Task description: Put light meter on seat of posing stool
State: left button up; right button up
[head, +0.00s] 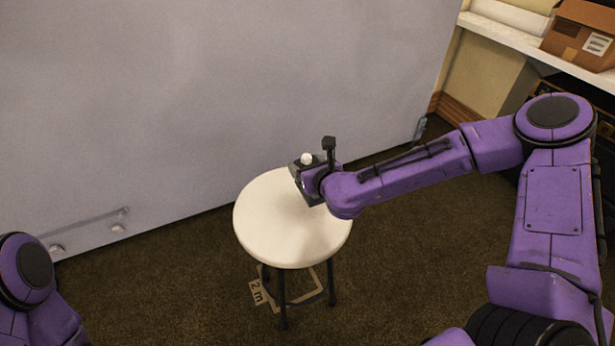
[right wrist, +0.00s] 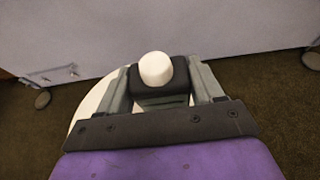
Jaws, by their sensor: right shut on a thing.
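The light meter (right wrist: 157,74) is a small dark box with a white dome; the dome also shows in the head view (head: 306,159). My right gripper (head: 302,172) is shut on it, one finger on each side, as the right wrist view (right wrist: 160,88) shows. Gripper and meter are over the far right part of the round white seat of the posing stool (head: 278,228). I cannot tell whether the meter touches the seat. The stool stands upright on dark legs. My left gripper is out of view; only part of my left arm shows at lower left.
A large grey panel (head: 200,90) on casters stands behind the stool. A cardboard box (head: 580,35) sits on a white shelf (head: 500,33) at upper right. Carpet left of the stool is clear.

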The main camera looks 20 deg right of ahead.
jog(key=shift+w+d+f, duration=0.15)
jog(key=shift+w+f, duration=0.1)
jog(key=shift+f, duration=0.05)
jog(key=f, duration=0.3)
jog(key=shift+w+d+f+b, duration=0.15)
jog(key=shift+w+f+b, duration=0.15)
jog(key=shift+f, duration=0.1)
jog(key=shift+s, duration=0.1)
jog(key=shift+f, duration=0.1)
jog(key=o, duration=1.4)
jog(key=shift+c, duration=0.2)
